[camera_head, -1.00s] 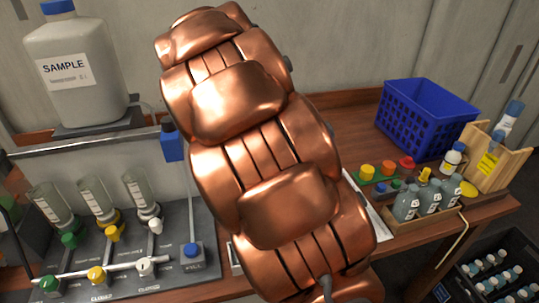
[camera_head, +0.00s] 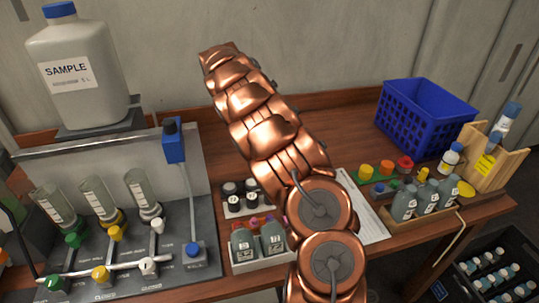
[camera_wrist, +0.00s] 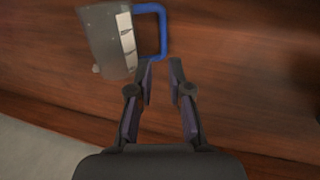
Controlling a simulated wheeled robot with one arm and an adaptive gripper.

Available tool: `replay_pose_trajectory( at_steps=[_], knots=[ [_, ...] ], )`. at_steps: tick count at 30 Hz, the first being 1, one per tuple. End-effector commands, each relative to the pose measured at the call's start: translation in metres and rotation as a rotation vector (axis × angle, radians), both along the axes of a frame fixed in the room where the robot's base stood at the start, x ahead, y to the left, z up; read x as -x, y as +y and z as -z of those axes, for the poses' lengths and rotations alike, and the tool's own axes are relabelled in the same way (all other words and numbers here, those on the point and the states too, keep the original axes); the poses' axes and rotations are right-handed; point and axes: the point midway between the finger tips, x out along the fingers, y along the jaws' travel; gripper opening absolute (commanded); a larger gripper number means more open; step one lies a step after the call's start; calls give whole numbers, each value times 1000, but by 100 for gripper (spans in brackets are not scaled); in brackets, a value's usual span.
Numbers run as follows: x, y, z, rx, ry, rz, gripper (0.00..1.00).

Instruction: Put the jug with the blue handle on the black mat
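The clear jug (camera_wrist: 108,40) with a blue handle (camera_wrist: 163,32) shows at the top left of the wrist view, on the brown wooden surface. A white label strip runs down its side. My gripper (camera_wrist: 161,64) is open, and its gap is empty. The handle's outer bar lies just ahead of the gap between the fingertips. The left fingertip is close to the handle's lower end; I cannot tell whether they touch. In the head view my arm covers part of the bench, and neither the jug nor the gripper fingers can be made out. No black mat is discernible.
A valve panel (camera_head: 120,262) and a SAMPLE canister (camera_head: 80,75) stand at left. A bottle tray (camera_head: 262,264) is beside my arm at the front. A blue basket (camera_head: 424,115), a wooden rack (camera_head: 503,160) and several bottles occupy the right. Bare bench shows between arm and basket.

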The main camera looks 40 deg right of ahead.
Motion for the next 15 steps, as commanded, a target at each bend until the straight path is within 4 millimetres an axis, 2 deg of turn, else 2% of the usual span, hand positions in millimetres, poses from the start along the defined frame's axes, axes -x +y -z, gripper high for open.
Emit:
replay_pose_trajectory(
  at_steps=[6, 15],
  knots=[
    [-8, -4, 10, -13, -8, -11, 18],
    [-6, -9, 35, -16, -4, -11, 18]
  ],
)
